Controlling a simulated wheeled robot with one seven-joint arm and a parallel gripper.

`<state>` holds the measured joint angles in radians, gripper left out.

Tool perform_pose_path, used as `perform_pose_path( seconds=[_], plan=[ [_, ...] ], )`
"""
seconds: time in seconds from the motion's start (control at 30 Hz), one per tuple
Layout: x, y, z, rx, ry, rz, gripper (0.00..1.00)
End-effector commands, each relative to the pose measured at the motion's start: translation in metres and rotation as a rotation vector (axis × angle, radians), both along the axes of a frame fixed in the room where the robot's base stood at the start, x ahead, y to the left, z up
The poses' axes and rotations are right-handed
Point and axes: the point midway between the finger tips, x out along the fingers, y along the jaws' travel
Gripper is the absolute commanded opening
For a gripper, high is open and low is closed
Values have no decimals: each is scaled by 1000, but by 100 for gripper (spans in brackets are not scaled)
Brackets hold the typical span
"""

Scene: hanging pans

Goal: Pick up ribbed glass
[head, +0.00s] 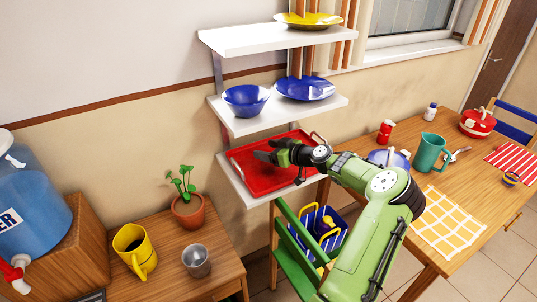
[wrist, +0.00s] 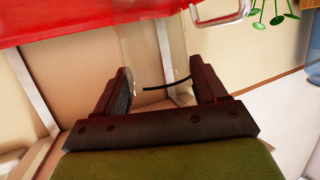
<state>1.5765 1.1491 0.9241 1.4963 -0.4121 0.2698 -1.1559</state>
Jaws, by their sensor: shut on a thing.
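My gripper (head: 268,157) is in front of the red tray on the lowest wall shelf in the head view. In the wrist view my gripper's two dark fingers (wrist: 163,86) stand apart with a clear, see-through thing between them, which looks like the ribbed glass (wrist: 152,50). A dark curved line crosses it between the fingertips. Its ribs are too faint to make out. In the head view I cannot pick the glass out against the tray.
The red tray (head: 243,157) lies close to my gripper. Above it is a shelf with a blue bowl (head: 246,99) and a blue plate (head: 305,88). Below left, a wooden side table holds a potted plant (head: 188,208), a yellow mug (head: 136,249) and a grey cup (head: 197,262).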

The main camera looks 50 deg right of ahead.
Motion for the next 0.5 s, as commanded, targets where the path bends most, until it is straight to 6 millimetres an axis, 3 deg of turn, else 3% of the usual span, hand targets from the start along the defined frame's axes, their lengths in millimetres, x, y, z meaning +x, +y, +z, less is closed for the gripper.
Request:
perform_pose_path(
  seconds=[0.17, 0.5],
  plan=[
    [1, 0, 29, -7, -3, 1, 35],
    [-80, -8, 27, -2, 2, -5, 35]
  ],
)
